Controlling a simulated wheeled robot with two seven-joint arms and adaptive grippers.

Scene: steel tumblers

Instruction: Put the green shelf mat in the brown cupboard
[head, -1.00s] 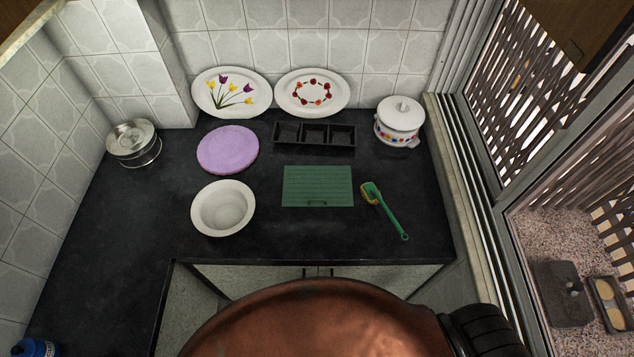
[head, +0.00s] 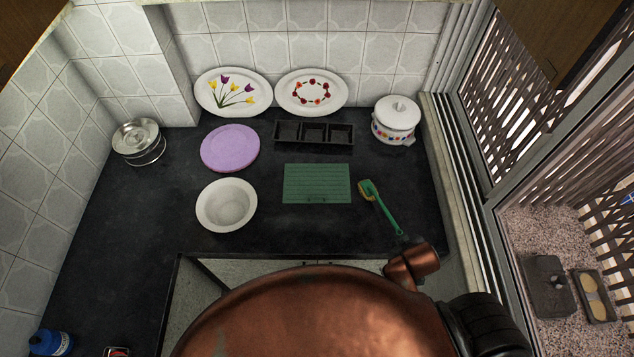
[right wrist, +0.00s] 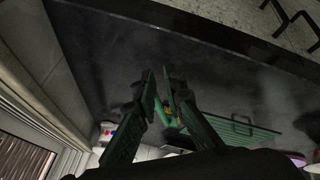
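The green shelf mat (head: 317,183) lies flat on the dark counter, with a small handle on its near edge. It also shows in the right wrist view (right wrist: 243,132), beyond and to the right of the fingers. My right gripper (right wrist: 160,76) is open and empty above the counter, apart from the mat; it is outside the head view, where only a copper link of my right arm shows. Brown wood panels show at the top left (head: 22,35) and top right (head: 552,32); I cannot tell which is the brown cupboard. My left gripper is in neither view.
A green brush (head: 382,208) lies right of the mat. A white bowl (head: 226,205) and purple disc (head: 230,148) are to its left. A black tray (head: 313,133), white pot (head: 396,120) and two plates stand behind. A steel container (head: 139,141) is far left. The left counter is mostly clear.

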